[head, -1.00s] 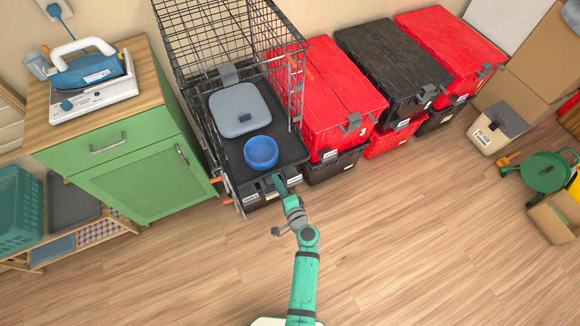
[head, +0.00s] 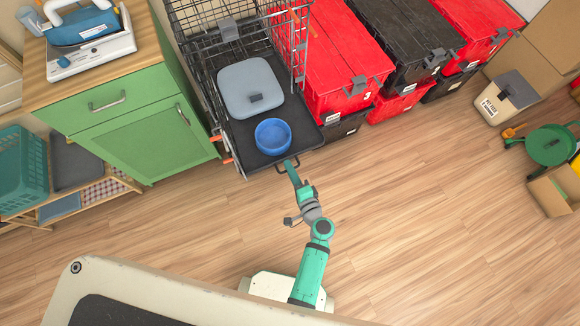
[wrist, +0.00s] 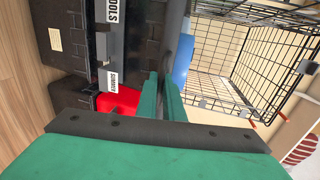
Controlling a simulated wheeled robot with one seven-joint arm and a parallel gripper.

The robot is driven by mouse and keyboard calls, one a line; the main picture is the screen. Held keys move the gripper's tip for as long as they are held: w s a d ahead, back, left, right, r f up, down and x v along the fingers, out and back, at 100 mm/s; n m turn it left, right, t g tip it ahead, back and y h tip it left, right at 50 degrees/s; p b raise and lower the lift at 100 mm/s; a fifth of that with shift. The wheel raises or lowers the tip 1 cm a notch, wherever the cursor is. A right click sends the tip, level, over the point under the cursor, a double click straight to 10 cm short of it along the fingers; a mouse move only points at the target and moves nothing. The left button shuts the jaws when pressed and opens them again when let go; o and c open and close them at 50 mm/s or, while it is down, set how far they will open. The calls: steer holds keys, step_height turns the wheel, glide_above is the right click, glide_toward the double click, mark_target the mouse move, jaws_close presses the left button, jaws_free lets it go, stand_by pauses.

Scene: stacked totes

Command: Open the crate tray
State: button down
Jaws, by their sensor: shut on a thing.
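The crate tray (head: 240,140) is a flat dark panel in the wire crate (head: 190,50). Its front part sticks out past the crate's front bars. A dark loop handle is at its front edge. My gripper (head: 289,164) is shut on this handle, in front of the tray. In the wrist view, my green fingers (wrist: 160,92) are close together on the dark handle. A grey-blue lidded box (head: 251,88) and a blue bowl (head: 273,136) rest on the tray. The bowl is near the front edge and partly shows in the wrist view (wrist: 183,62).
Red and black storage totes (head: 345,70) stand stacked just right of the crate. A green cabinet (head: 140,130) with an iron on top stands to the left. Open wooden floor (head: 420,220) lies in front. A beige bin (head: 505,98) stands farther right.

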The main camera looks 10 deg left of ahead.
steer(key=shift+a, duration=0.15)
steer(key=c, duration=2.2)
jaws_free()
steer(key=v, duration=1.1)
